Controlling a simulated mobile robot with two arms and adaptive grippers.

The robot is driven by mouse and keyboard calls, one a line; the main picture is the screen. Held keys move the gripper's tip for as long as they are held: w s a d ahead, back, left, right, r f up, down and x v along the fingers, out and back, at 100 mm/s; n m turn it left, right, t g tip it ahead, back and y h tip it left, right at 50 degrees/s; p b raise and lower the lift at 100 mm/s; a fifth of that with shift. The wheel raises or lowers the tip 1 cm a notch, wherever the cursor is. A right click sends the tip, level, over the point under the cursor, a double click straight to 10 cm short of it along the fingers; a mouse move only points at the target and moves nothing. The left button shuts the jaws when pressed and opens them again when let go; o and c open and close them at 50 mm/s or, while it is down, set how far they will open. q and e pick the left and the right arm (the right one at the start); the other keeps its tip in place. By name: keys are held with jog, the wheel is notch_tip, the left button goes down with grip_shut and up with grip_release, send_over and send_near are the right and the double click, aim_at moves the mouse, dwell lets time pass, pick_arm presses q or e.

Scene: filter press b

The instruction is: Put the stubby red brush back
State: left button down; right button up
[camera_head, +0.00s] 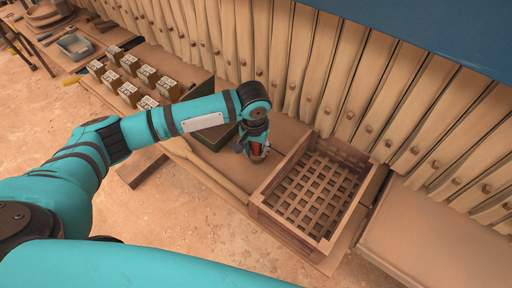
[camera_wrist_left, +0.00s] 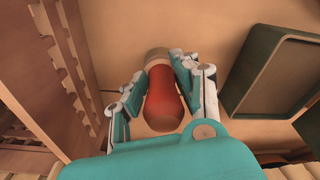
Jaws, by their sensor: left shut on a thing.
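The stubby red brush (camera_wrist_left: 163,98) is between the fingers of my left gripper (camera_wrist_left: 160,80) in the left wrist view. Its rounded red handle faces the camera, and a pale band shows at its far end. In the head view my left gripper (camera_head: 256,150) points down between the green box and the wooden lattice crate, shut on the brush, with a bit of red showing. The bristles are hidden, and I cannot tell whether the brush touches the surface below. My right gripper is not in view.
The wooden crate with a lattice floor (camera_head: 262,200) stands just right of the gripper. A dark green box (camera_head: 213,138) is close on the left. Several small blocks (camera_head: 129,94) stand farther left. A row of pleated cloth panels (camera_head: 340,75) lines the back.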

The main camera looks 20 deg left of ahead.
pick_arm(q)
jog(key=c, duration=1)
grip_release()
jog(key=r, duration=0.4)
jog(key=s+r, duration=0.1)
jog(key=r, duration=0.7)
jog(key=shift+s, duration=0.15)
